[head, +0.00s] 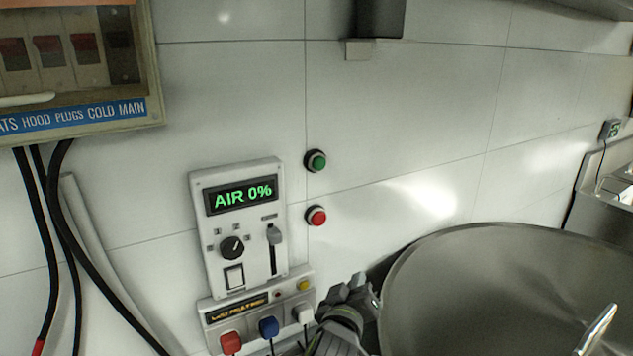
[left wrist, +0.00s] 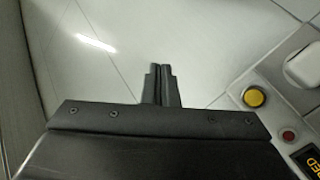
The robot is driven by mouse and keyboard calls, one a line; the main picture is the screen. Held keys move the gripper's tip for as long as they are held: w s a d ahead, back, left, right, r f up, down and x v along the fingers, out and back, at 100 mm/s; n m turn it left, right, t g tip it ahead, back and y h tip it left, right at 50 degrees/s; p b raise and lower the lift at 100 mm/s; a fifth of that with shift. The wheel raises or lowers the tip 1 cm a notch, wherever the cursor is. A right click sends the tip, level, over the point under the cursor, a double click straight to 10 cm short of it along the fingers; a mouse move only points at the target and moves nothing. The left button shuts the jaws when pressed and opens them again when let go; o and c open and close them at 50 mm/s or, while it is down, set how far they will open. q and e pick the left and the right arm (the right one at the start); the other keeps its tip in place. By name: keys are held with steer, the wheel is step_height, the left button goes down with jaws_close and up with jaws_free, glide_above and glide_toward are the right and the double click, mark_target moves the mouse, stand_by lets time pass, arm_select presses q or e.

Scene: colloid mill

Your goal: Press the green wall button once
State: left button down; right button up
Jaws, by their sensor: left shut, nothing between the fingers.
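The green wall button (head: 316,161) sits in a dark round collar on the white tiled wall in the head view, right of the panel reading "AIR 0%". A red button (head: 316,216) sits straight below it. My left gripper (head: 353,286) shows low in the head view, below and a little right of both buttons, apart from them. In the left wrist view its two dark fingers (left wrist: 160,82) are together with nothing between them. The green button does not show in the left wrist view. My right gripper is not in view.
The "AIR 0%" control panel (head: 243,280) has a dial and slider. Below it is a socket panel (head: 212,309) with coloured plugs; its yellow button shows in the left wrist view (left wrist: 254,96). A large steel vessel (head: 480,240) stands right of my gripper. A breaker box (head: 152,90) hangs upper left.

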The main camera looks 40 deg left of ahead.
mark_target(319, 163)
arm_select(q)
steer(key=s+r+n+t+y, duration=0.3)
steer(key=r+n, duration=0.5)
steer(key=r, duration=1.3)
steer(key=shift+d+t+y, duration=0.15)
steer(key=shift+t+y, duration=0.75)
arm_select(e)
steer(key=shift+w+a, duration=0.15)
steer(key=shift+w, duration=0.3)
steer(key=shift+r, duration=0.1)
arm_select(q)
steer(key=w+a+p, duration=0.1)
steer(key=w+a, duration=0.2)
steer(key=a, duration=0.5)
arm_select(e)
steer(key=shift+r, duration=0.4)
arm_select(q)
steer(key=shift+w+a, duration=0.15)
steer(key=shift+a, duration=0.05)
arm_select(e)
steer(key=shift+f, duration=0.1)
arm_select(q)
steer(key=shift+w+a, duration=0.1)
steer(key=shift+a, duration=0.2)
